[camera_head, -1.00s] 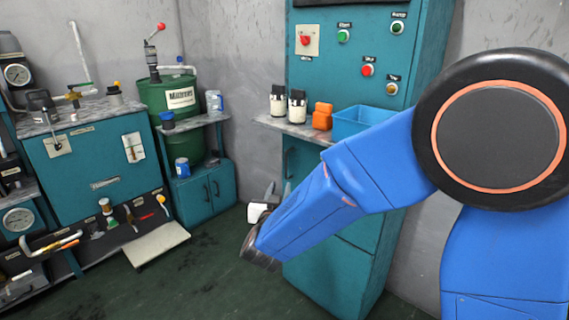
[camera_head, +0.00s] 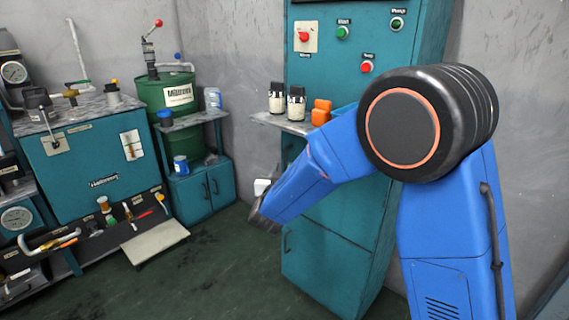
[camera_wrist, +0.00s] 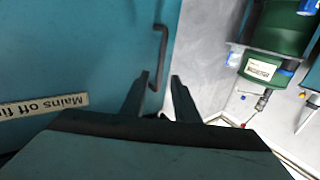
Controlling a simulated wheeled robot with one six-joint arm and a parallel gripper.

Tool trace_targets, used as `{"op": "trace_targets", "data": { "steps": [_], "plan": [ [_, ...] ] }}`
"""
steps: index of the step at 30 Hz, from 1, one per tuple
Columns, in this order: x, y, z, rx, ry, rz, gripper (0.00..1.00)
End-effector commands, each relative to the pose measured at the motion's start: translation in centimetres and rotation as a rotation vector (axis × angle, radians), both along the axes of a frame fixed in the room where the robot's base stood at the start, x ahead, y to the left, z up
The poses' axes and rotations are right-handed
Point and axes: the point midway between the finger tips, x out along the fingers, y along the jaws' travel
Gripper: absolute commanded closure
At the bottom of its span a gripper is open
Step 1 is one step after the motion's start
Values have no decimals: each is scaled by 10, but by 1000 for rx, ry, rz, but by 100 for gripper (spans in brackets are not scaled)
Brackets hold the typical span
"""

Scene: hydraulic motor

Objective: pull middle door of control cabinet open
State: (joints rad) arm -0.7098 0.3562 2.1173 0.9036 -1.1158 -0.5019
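The teal control cabinet (camera_head: 300,275) stands at the centre right in the head view. Its middle door (camera_head: 350,205) is below the shelf, partly hidden by my blue arm, and looks shut. In the wrist view, the door surface (camera_wrist: 85,45) fills the left, and a dark bar handle (camera_wrist: 163,45) stands near its edge. My gripper (camera_wrist: 160,75) is open, with the handle's near end between its two fingers in that view. I cannot tell whether they touch it. In the head view, my gripper (camera_head: 265,212) is in front of the cabinet's left edge, its fingers unclear.
A green drum (camera_head: 170,105) and a small teal cupboard (camera_head: 195,198) stand to the left. A workbench (camera_head: 85,160) is farther left. The floor before the cabinet is clear.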

Motion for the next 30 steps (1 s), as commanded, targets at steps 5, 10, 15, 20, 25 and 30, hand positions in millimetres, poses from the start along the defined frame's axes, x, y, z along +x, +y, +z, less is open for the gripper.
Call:
{"op": "trace_targets", "data": {
  "steps": [5,10,15,20,25,30],
  "plan": [
    [28,-2,0,0,-1,-1,72],
    [43,-4,1,1,-1,-1,72],
    [49,-4,0,0,0,-1,72],
    [49,-4,0,0,0,0,72],
    [49,-3,0,0,0,0,96],
    [49,-3,0,0,-1,0,100]
  ]
}}
